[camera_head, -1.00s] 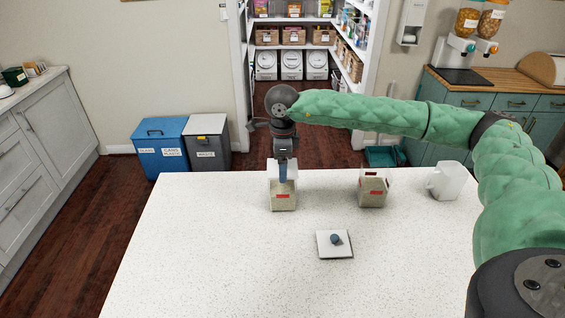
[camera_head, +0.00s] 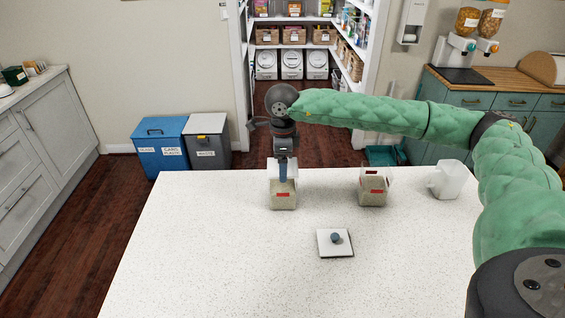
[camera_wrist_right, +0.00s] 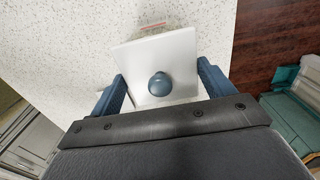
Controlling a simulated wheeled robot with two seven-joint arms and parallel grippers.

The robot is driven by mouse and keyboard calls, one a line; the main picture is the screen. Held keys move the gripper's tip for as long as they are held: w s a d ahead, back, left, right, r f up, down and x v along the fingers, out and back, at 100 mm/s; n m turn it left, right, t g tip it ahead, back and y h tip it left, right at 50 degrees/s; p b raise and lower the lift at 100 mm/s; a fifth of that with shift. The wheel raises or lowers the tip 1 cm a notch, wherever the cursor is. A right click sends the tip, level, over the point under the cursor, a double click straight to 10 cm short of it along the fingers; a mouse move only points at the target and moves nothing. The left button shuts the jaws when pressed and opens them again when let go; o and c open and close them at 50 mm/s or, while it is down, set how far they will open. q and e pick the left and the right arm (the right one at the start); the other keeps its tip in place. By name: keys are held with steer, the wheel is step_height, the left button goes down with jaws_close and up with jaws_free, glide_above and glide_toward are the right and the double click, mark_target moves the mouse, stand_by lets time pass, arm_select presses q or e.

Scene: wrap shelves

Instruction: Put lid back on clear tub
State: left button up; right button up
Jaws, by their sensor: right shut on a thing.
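A tub with beige contents and a red label (camera_head: 283,200) stands at the far edge of the counter, left of centre. In the right wrist view a square white lid with a blue knob (camera_wrist_right: 159,84) lies between the fingers, seemingly on top of the held tub. A second tub (camera_head: 373,197), with clear upper walls and beige contents, stands to the right. Another square white lid with a dark blue knob (camera_head: 335,242) lies flat nearer me. My left gripper is out of view.
A translucent white container (camera_head: 447,182) stands at the counter's far right. The white speckled counter (camera_head: 210,260) is clear at front and left. Beyond its far edge are blue (camera_head: 160,145) and grey (camera_head: 207,143) bins on the floor.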

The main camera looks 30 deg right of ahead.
steer(key=b, duration=0.2)
steer(key=shift+b, duration=0.35)
stand_by(2.6)
steer(key=shift+f+b, duration=0.5)
steer(key=shift+b, duration=0.7)
stand_by(1.0)
stand_by(0.3)
steer(key=o, duration=0.9)
steer(key=shift+r, duration=0.2)
steer(key=shift+r+p, duration=0.65)
steer(key=shift+r, duration=2.7)
steer(key=shift+c, duration=0.4)
